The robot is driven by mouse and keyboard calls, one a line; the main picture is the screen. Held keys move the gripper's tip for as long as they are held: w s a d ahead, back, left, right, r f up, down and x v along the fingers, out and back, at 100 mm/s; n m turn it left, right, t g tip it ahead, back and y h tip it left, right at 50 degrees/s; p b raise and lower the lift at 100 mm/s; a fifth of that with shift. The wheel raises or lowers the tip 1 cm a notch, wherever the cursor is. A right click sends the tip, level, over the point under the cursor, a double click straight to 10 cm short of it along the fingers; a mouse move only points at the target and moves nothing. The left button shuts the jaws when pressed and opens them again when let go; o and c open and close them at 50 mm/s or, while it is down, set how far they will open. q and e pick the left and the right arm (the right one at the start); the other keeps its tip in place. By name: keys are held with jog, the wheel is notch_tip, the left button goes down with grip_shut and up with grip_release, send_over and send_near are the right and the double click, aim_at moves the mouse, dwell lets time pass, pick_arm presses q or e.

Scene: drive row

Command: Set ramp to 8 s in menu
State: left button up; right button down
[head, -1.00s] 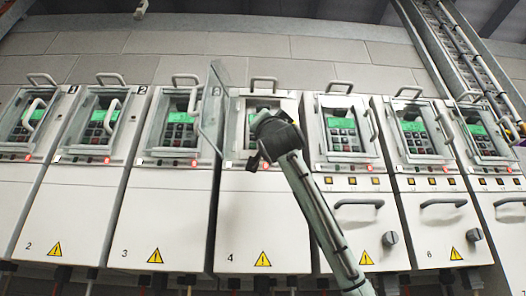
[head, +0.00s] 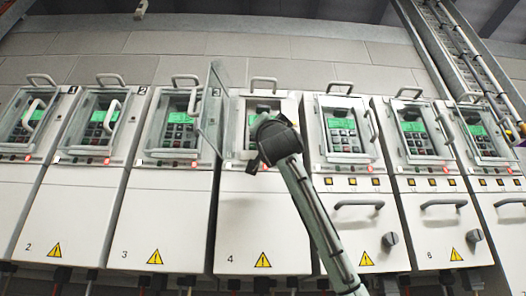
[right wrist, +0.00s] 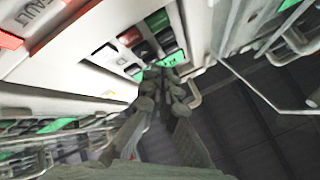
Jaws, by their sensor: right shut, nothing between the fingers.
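The drive marked 4 (head: 262,215) stands in the middle of the row. Its clear cover (head: 211,108) is swung open to the left. In the head view my right wrist hides most of this panel. My left gripper is not in view.
Similar drives stand close on both sides, with closed clear covers (head: 340,130) and projecting handles (head: 357,204). The open cover stands out just left of my right wrist. A cable ladder (head: 465,60) runs at the upper right.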

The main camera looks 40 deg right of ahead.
jog(key=shift+w+d, duration=0.15)
jog(key=shift+w, duration=0.2)
dwell(0.4)
jog(key=shift+s, duration=0.1)
jog(key=shift+s+a, duration=0.4)
jog(key=shift+s, duration=0.2)
jog(key=shift+w+d, duration=0.1)
dwell(0.5)
jog(key=shift+w+d, duration=0.15)
jog(key=shift+w, duration=0.1)
jog(key=shift+w+d, duration=0.15)
jog(key=shift+w, duration=0.15)
dwell(1.1)
jog(key=shift+s+a, duration=0.4)
jog(key=shift+s, duration=0.2)
dwell(0.4)
